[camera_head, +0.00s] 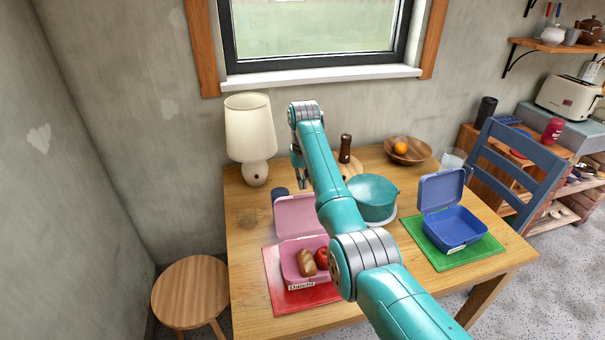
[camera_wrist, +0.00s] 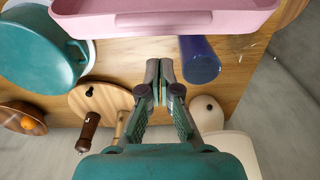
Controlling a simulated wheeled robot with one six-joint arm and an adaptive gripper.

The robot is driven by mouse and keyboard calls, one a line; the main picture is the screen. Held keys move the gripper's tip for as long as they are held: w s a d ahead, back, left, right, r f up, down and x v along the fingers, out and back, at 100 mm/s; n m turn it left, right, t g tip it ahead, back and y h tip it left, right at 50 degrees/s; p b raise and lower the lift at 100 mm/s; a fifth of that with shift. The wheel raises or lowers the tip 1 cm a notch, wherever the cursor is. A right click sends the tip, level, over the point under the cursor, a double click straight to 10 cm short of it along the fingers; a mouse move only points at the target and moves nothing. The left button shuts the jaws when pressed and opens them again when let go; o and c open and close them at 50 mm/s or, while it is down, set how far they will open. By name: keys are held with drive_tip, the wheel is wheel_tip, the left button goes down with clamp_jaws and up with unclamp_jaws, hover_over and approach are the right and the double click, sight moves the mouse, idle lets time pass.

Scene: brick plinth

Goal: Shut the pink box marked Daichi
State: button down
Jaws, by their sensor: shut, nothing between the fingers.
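The pink box (camera_head: 291,262) marked Daichi stands open on a red mat (camera_head: 283,298) at the left front of the table. Its lid (camera_head: 296,214) is raised at the back. A bread roll (camera_head: 307,262) and a red apple (camera_head: 322,257) are in it. In the wrist view the pink lid (camera_wrist: 165,18) spans the top edge. My gripper (camera_head: 303,184) is behind the raised lid, above the table near the lamp. In the wrist view my gripper (camera_wrist: 160,84) is shut and empty, apart from the lid. My arm hides the box's right side.
An open blue box (camera_head: 452,228) is on a green mat (camera_head: 478,250) at right. A teal pot (camera_head: 372,197) stands behind my arm. A dark blue cup (camera_wrist: 199,60), a pepper mill (camera_head: 345,149) and a lamp (camera_head: 249,128) are near my gripper. A wooden bowl (camera_head: 408,153) is farther back.

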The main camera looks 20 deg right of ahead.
drive_tip(key=shift+s+a+r, duration=0.1)
drive_tip(key=shift+s+r, duration=0.2)
drive_tip(key=shift+s, duration=0.6)
drive_tip(key=shift+s+r, duration=0.25)
drive_tip(key=shift+s, duration=0.65)
